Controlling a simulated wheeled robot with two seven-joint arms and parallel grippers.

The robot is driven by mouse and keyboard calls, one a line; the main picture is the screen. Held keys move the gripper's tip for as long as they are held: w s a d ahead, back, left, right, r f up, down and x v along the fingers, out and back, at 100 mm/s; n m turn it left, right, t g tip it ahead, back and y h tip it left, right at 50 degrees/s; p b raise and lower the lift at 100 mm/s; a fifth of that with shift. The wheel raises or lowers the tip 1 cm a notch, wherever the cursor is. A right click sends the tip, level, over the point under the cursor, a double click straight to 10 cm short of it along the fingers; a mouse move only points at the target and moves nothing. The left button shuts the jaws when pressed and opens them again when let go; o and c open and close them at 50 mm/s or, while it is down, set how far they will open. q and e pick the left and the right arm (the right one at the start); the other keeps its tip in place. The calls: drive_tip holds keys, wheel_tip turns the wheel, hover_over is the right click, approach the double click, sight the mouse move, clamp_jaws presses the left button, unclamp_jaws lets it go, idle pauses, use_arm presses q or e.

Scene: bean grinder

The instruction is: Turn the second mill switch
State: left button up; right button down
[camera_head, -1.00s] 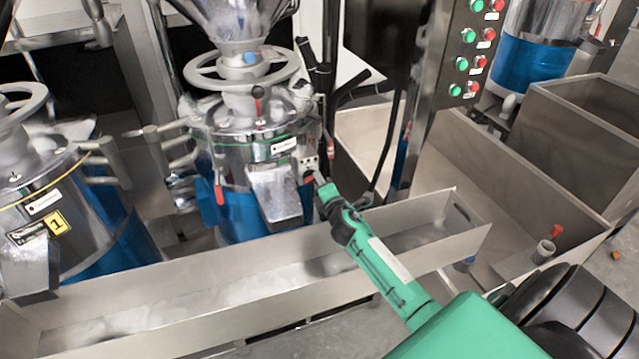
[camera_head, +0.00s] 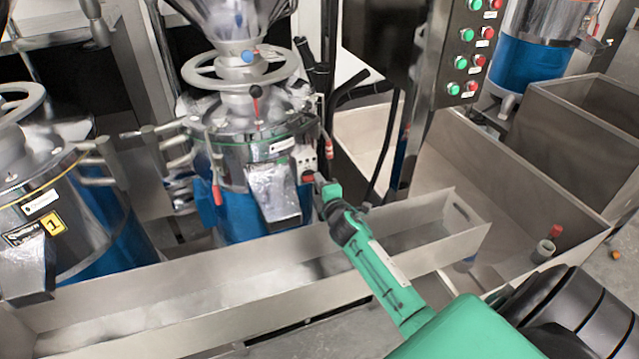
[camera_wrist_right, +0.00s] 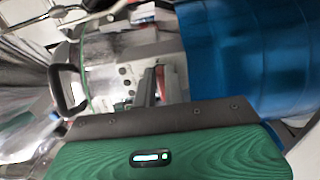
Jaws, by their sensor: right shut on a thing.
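The second mill (camera_head: 250,215) is a steel and blue machine with a handwheel on top. Its switch (camera_head: 308,176) is a small red knob on a light box at the mill's right side. My right gripper (camera_head: 320,181) reaches up from the lower right and is shut on the switch. In the right wrist view the red switch (camera_wrist_right: 161,80) shows beside the grey fingers (camera_wrist_right: 150,88), which partly hide it. Its exact turn angle is too small to tell. My left gripper is not in view.
A mill labelled 1 (camera_head: 75,225) stands at the left. A long steel trough (camera_head: 250,290) runs below the mills, under my right arm. A panel of green and red buttons (camera_head: 470,50) stands at the upper right. Steel bins (camera_head: 530,190) lie to the right.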

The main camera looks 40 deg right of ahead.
drive_tip(key=shift+f, duration=0.1)
drive_tip(key=c, duration=1.5)
unclamp_jaws()
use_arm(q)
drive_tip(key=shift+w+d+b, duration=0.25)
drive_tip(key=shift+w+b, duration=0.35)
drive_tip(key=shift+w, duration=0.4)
use_arm(e)
drive_tip(key=shift+v, duration=6.9)
